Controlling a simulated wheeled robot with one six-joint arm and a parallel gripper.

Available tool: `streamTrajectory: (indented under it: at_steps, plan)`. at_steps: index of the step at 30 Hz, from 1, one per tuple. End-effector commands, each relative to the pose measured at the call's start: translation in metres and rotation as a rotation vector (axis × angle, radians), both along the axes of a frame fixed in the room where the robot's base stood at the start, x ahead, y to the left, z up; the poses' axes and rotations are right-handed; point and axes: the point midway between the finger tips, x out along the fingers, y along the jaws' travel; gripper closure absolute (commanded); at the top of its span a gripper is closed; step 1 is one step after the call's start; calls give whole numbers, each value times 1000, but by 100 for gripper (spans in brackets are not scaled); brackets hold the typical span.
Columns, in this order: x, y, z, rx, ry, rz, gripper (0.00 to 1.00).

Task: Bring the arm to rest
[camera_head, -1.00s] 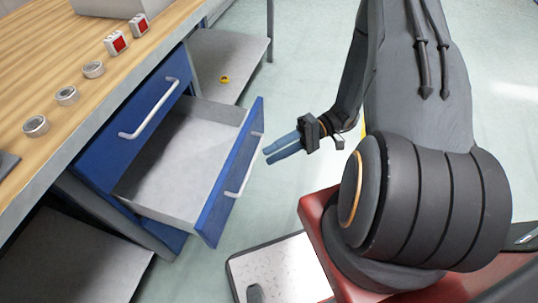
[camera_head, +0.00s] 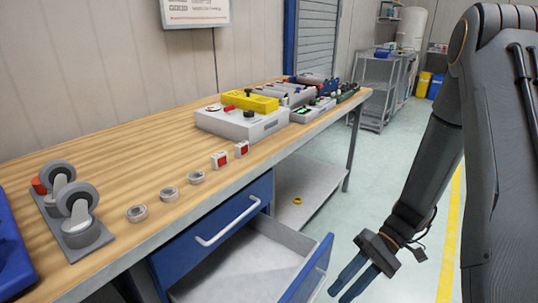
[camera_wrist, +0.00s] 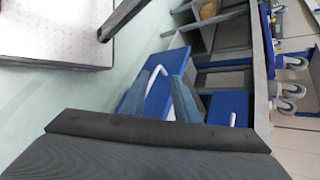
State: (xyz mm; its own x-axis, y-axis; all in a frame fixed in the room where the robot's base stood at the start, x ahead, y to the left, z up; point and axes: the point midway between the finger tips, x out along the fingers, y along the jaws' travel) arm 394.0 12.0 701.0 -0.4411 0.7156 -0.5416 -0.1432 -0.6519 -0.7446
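My arm hangs down at the right of the head view, with no contact visible. My gripper (camera_head: 345,284) points down and to the left, just right of the open blue drawer (camera_head: 314,272). Its two blue-grey fingers are apart, with nothing between them. In the wrist view my gripper (camera_wrist: 158,88) also shows open and empty. The blue drawer front with its white handle (camera_wrist: 154,88) lies beyond the fingers there.
A wooden workbench (camera_head: 120,150) fills the left, with casters (camera_head: 78,213), several metal rings (camera_head: 168,194), red-and-white switches (camera_head: 220,160) and a grey box with a yellow top (camera_head: 240,122). A shelf with a yellow ring (camera_head: 297,201) is below. Floor is clear at right.

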Motion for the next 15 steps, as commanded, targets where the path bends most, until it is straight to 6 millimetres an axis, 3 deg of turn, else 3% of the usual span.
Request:
streamTrajectory:
  at_steps: [1,15]
  plan:
    - [-3,0,16,-65,-8,25,72]
    - [-23,-12,113,-621,-195,62,72]
